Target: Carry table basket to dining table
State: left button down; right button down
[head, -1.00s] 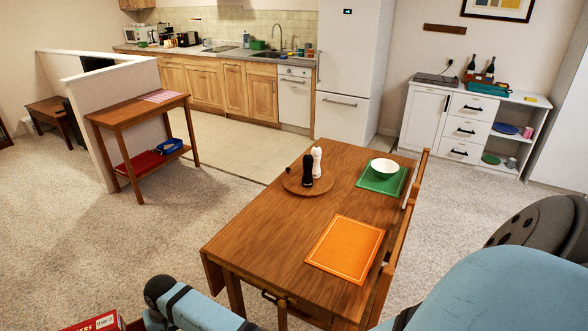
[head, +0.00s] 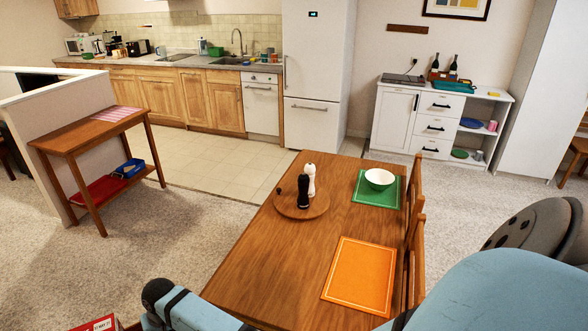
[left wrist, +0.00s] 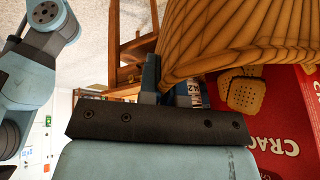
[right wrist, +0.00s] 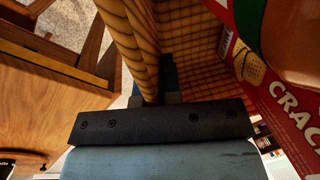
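The wooden dining table (head: 248,272) stands ahead, its near end partly hidden by my arms. The woven tan basket shows in the left wrist view (left wrist: 225,35) and the right wrist view (right wrist: 128,28). It holds a red cracker box (left wrist: 285,125), whose corner shows at the bottom left of the head view (head: 98,325). My left gripper (left wrist: 167,88) is shut on the basket's wall. My right gripper (right wrist: 154,92) is shut on the wall at another place. In the head view the basket and both gripper tips are out of sight.
On the table are an orange placemat (head: 360,273), a green placemat (head: 364,198) with a white bowl (head: 379,178), and a round board (head: 288,207) with two shakers. A chair (head: 414,240) stands at its right side. A side table (head: 72,144) stands left. Carpet between them is clear.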

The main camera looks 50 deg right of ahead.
aim_at(276, 271)
jog(key=i+z, duration=0.45)
jog(key=i, duration=0.25)
jog(key=i+z, duration=0.2)
jog(key=z, duration=1.15)
